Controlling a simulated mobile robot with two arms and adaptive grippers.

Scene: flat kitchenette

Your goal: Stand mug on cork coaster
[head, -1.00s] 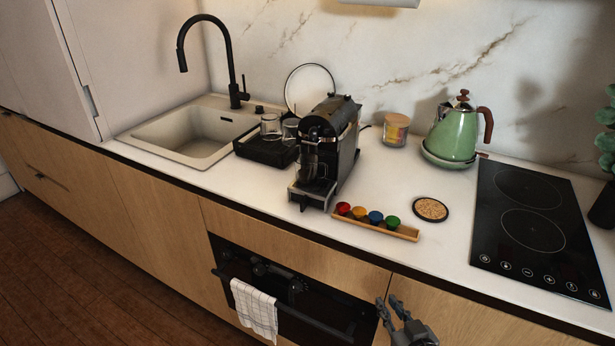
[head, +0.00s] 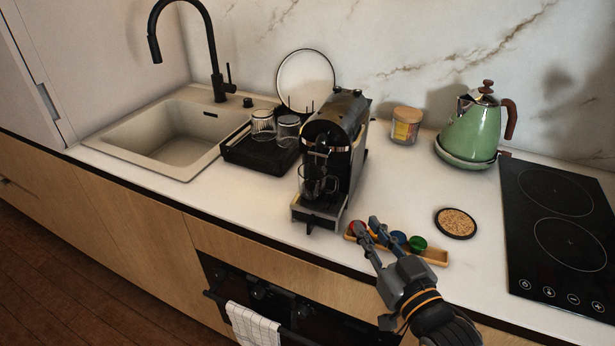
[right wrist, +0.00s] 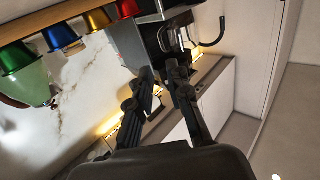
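A clear glass mug (head: 313,182) stands on the drip tray of the black coffee machine (head: 340,140), under its spout. The round cork coaster (head: 456,223) with a dark rim lies bare on the counter, right of the machine. My right gripper (head: 366,227) is open and empty in front of the capsule holder, right of and nearer than the mug. In the right wrist view the two fingers (right wrist: 160,73) are apart, with the coffee machine (right wrist: 140,42) beyond them. My left gripper is not in view.
A wooden holder (head: 434,256) with several coloured capsules lies between machine and coaster, partly behind my right gripper. A hob (head: 555,225) is at right. A green kettle (head: 472,130) and a jar (head: 406,125) stand behind. A dark rack (head: 250,152) with glasses is left of the machine.

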